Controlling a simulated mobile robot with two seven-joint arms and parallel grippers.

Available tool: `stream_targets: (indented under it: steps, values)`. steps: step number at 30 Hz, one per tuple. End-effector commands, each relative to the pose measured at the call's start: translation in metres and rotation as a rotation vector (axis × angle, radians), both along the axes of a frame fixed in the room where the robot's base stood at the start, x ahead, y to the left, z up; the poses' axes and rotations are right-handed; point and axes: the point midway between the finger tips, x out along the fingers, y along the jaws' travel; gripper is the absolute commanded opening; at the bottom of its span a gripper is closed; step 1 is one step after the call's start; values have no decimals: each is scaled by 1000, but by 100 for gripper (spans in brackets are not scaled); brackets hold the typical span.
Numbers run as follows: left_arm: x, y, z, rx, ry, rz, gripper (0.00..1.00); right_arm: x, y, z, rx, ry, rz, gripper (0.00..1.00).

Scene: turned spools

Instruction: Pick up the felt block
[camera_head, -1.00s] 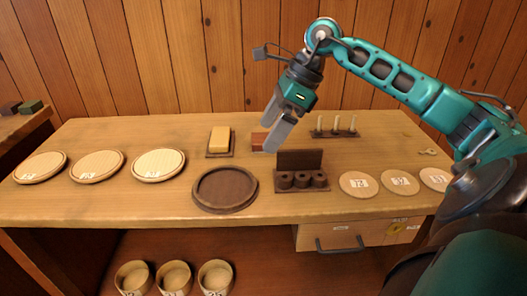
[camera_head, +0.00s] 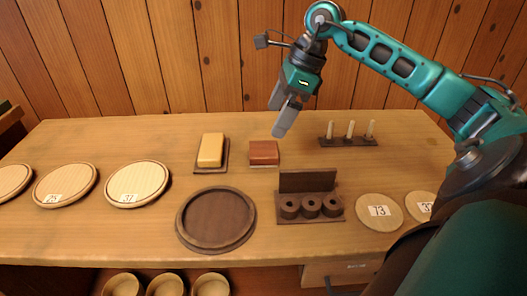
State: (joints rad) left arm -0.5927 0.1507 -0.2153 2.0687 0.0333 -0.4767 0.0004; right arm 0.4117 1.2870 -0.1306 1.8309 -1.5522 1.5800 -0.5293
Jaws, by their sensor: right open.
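A reddish-brown block (camera_head: 264,152) with a thin pale layer under it lies at the back middle of the bench; it looks like the felt block, though its material is hard to tell. A yellow block (camera_head: 211,149) sits on a small dark tray (camera_head: 197,170) to its left. My right gripper (camera_head: 283,122) hangs pointing down, above and slightly right of the reddish-brown block, apart from it and empty. It is open, though its fingers overlap in this view. My left gripper is out of view.
A dark round tray (camera_head: 216,220) lies in front. A dark holder with several spools (camera_head: 310,206) and a peg rack (camera_head: 348,141) stand to the right. Pale numbered discs (camera_head: 137,184) lie left, others (camera_head: 379,211) right. Bowls (camera_head: 166,285) sit below.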

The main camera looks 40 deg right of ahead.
Motion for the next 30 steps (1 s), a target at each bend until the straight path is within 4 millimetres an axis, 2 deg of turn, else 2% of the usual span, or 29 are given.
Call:
stream_targets:
  steps: [1,4,13,21,30]
  values:
    - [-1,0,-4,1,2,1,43,2,4,-12,5,2,2,100]
    - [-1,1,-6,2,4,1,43,7,9,-29,4,2,2,100]
    - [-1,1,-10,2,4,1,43,13,15,-54,2,1,0,100]
    - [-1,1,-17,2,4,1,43,20,21,-91,4,1,0,100]
    - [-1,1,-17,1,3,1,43,21,23,-96,1,1,0,100]
